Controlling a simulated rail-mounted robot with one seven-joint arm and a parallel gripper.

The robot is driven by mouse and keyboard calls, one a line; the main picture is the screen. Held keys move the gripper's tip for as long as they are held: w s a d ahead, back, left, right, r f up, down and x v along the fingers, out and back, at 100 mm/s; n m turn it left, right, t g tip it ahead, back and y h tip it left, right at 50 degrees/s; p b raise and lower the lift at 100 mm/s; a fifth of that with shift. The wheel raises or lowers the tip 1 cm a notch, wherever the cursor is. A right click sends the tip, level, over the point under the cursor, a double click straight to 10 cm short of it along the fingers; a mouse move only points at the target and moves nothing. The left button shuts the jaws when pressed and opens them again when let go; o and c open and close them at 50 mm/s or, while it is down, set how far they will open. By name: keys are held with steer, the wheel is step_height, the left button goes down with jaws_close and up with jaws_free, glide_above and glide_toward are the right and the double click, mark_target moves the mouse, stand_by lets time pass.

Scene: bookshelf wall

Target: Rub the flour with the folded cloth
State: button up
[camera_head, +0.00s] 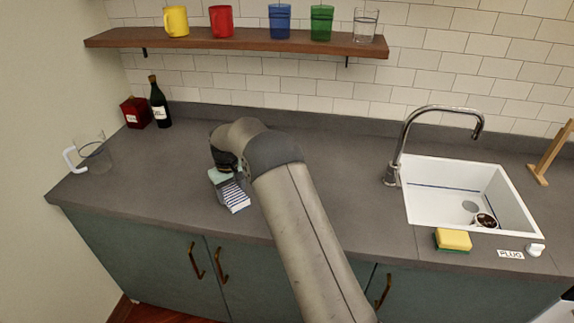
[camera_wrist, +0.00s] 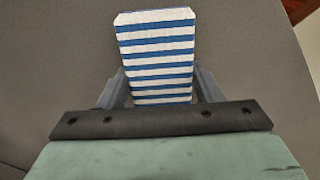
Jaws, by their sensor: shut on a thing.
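The folded cloth (camera_head: 235,197) is white with blue stripes. It is on or just above the grey counter, left of the middle in the head view; I cannot tell whether it touches the counter. In the wrist view the cloth (camera_wrist: 156,50) sticks out beyond my gripper (camera_wrist: 160,92), with a finger at each side. My gripper (camera_head: 226,180) is shut on the cloth, and my arm hides part of the counter behind it. I see no flour in either view.
The grey counter (camera_head: 160,185) is clear around the cloth. A glass jug (camera_head: 95,152), a red box (camera_head: 136,112) and a dark bottle (camera_head: 160,105) stand at the left. A white sink (camera_head: 425,205) with a faucet (camera_head: 402,150) and a yellow sponge (camera_head: 454,239) are at the right.

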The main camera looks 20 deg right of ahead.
step_height(320, 180, up, 4)
steer(key=shift+f+p, duration=0.2)
steer(key=shift+p, duration=0.4)
steer(key=shift+r+p, duration=1.2)
steer(key=shift+r, duration=1.1)
